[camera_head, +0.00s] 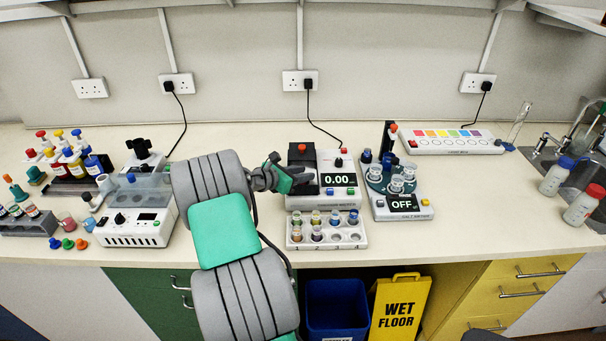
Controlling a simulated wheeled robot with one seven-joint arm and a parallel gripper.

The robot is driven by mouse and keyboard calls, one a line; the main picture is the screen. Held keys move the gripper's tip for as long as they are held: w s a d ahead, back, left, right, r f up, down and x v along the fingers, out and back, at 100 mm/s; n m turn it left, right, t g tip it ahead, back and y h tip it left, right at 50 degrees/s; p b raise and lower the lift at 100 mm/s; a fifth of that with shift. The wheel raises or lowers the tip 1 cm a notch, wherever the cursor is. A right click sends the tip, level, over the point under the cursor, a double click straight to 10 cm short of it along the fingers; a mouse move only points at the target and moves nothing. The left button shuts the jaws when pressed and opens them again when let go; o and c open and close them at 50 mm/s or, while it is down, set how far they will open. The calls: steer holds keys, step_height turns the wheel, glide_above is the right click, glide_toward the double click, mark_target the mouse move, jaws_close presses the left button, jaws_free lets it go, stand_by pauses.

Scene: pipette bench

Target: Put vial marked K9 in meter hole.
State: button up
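The meter (338,197) stands mid-bench with a display reading 0.00. A black block with a red knob on top (302,152) forms its left part; I cannot make out the hole. A white rack (327,244) in front of the meter holds several small vials (316,218) with coloured caps or contents; some places at its right look empty. No K9 mark is legible. My gripper (288,176), with green fingers, is at the left side of the meter, by the black block. Its fingers are small and partly overlapped, so their opening and any held thing cannot be made out.
A device reading OFF (402,204) with clear-topped vials stands right of the meter. A white box with a clear lid (135,228) is at left, near several coloured bottles (75,165). A strip of coloured squares (445,135) lies behind. The sink (560,150) is far right.

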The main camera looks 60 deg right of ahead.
steer(key=w+a+r+m+t+y+b, duration=0.1)
steer(key=w+a+r+m+t+y, duration=0.3)
steer(key=a, duration=0.7)
steer(key=w+a+m+t, duration=0.1)
steer(key=w+a, duration=0.5)
steer(key=a, duration=0.6)
steer(key=w+a+r+m+t+y+b, duration=0.1)
steer(key=w+a+r+m+t+y, duration=0.3)
steer(key=a, duration=0.7)
steer(key=s+a+m+y, duration=0.2)
steer(key=s+a, duration=0.2)
steer(key=a, duration=0.7)
steer(key=s+a+f+m+y, duration=0.1)
steer(key=s+a+m+y, duration=0.1)
steer(key=a, duration=0.9)
steer(key=shift+s+a+y, duration=0.3)
steer(key=shift+s+a, duration=0.05)
steer(key=shift+s, duration=0.5)
steer(key=shift+d, duration=0.1)
